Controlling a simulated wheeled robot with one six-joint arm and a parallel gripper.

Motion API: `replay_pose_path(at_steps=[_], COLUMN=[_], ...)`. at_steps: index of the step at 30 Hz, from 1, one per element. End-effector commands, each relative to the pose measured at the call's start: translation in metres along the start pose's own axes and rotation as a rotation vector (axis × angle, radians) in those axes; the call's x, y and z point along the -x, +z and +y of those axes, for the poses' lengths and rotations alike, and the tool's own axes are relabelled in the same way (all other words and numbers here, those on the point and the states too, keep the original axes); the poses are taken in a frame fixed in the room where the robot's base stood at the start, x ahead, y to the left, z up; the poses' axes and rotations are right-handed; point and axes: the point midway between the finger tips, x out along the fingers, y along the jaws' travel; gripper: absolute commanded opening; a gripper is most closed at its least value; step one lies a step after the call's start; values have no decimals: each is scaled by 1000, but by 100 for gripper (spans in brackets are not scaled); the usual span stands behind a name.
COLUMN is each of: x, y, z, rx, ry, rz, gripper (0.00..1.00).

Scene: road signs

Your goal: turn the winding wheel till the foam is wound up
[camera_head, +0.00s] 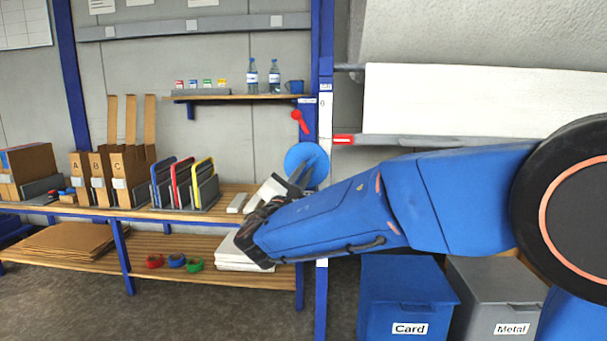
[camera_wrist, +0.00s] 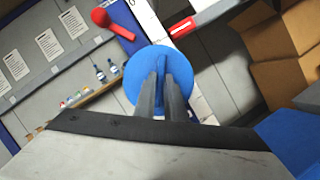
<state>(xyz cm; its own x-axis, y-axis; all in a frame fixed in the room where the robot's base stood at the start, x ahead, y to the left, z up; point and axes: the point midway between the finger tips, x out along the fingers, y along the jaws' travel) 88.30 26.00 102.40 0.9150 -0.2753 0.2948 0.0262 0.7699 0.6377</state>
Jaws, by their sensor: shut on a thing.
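The winding wheel is a blue disc (camera_head: 306,161) on the blue-and-white post, right of the shelves. It also shows in the wrist view (camera_wrist: 147,62), face-on, with a raised blue grip across its middle. My gripper (camera_head: 299,174) reaches it from below; in the wrist view its grey fingers (camera_wrist: 161,78) are shut on the wheel's grip. A wide white sheet (camera_head: 480,100), which looks like the foam, hangs at the right between an upper bar and a lower grey rail. My arm covers part of the area below the rail.
Shelves with folders (camera_head: 182,181) and bottles (camera_head: 274,77) stand to the left. A blue card bin (camera_head: 405,290) and a grey metal bin (camera_head: 495,285) stand below my arm.

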Motion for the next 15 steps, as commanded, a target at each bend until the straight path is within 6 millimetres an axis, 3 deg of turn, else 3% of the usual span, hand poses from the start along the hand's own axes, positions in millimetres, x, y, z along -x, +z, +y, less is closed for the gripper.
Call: replay_pose_path(at_steps=[15], x=[0], y=[0], z=[3], rx=[-419], ry=[-175], rz=[1], gripper=[0])
